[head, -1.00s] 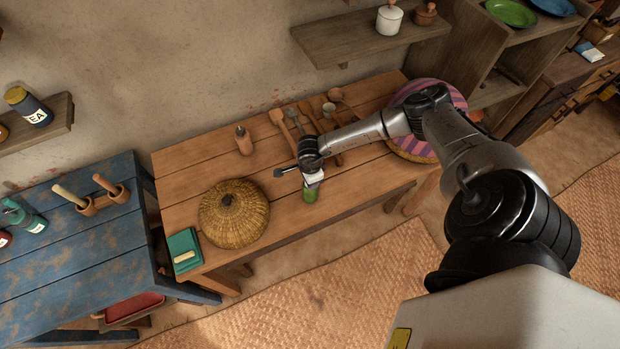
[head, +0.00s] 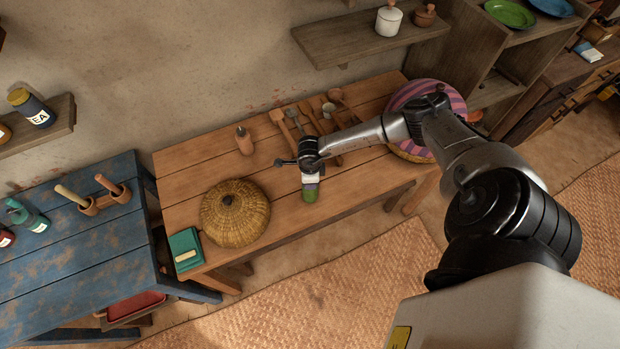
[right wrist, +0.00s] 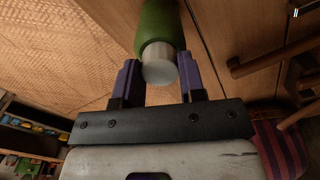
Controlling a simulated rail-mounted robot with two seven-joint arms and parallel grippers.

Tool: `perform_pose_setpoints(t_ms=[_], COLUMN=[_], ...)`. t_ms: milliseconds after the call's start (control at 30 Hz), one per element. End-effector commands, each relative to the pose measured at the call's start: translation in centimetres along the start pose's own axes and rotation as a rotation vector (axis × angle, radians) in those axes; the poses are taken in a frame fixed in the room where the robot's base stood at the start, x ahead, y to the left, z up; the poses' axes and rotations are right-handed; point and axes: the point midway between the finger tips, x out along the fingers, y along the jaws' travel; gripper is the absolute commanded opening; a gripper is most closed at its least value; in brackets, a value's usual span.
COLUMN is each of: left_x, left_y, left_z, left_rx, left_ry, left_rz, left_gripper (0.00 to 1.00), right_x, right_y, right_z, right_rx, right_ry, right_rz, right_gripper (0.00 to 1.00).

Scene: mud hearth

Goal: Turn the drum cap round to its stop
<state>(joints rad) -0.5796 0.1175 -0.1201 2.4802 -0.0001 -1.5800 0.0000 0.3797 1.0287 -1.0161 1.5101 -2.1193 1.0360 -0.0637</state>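The drum is a green cylinder (head: 310,195) near the front edge of the wooden table, below my right gripper (head: 311,182). In the right wrist view, the green drum body (right wrist: 158,22) ends in a pale metallic cap (right wrist: 158,66) facing the camera. The head view hides most of the cap behind the gripper. My left gripper is in neither view.
A woven domed lid (head: 235,214) stands left of the drum, with a green box (head: 185,248) beyond it. A wooden bottle (head: 244,140) and several utensils (head: 290,125) lie behind. A striped round basket (head: 448,92) is at the table's right end.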

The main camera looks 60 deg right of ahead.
Motion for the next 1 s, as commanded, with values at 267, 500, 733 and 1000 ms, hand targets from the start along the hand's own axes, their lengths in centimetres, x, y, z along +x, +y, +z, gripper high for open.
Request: perform_pose_setpoints(t_ms=[267,500,733,1000], left_x=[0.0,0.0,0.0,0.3], left_y=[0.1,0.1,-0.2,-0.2], left_z=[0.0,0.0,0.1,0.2], left_rx=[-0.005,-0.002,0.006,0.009], left_ry=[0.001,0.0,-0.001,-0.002], left_rz=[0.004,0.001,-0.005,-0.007], left_gripper=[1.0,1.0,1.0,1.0], right_x=[0.0,-0.1,-2.4,-7.7], right_y=[0.0,0.0,-0.1,-0.1], right_z=[0.0,0.0,0.0,0.0], right_rx=[-0.001,-0.002,-0.004,-0.003], right_ry=[0.0,0.0,-0.002,-0.001], right_rz=[-0.001,-0.001,-0.003,-0.003], right_gripper=[0.63,0.63,0.63,0.63])
